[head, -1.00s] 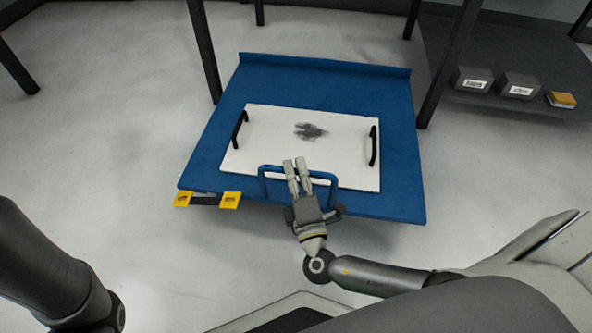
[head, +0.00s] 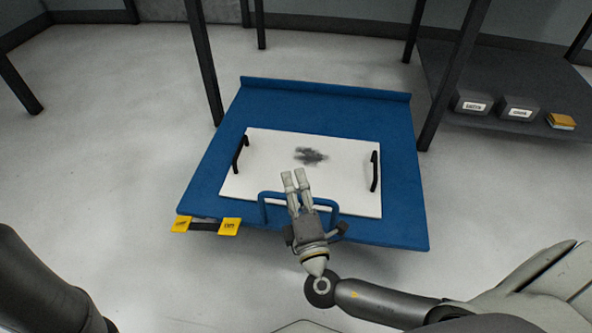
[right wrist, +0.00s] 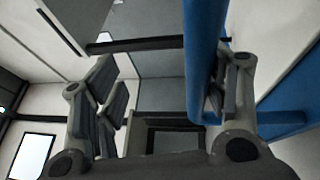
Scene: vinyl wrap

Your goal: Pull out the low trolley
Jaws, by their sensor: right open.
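The low trolley is a flat blue platform (head: 215,165) on the floor with a raised far edge. A blue loop handle (head: 263,212) stands at its near edge. My right gripper (head: 296,178) is at this handle, its fingers pointing away over the trolley. In the right wrist view the blue handle bar (right wrist: 203,60) runs between the spread fingers, close to the right-hand one. The fingers are open and not closed on the bar. My left arm shows at the lower left; its gripper is outside the view.
A white board (head: 265,150) with two black handles and a dark smudge lies on the trolley. A shelf at right holds grey boxes (head: 517,108). Floor at left is clear.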

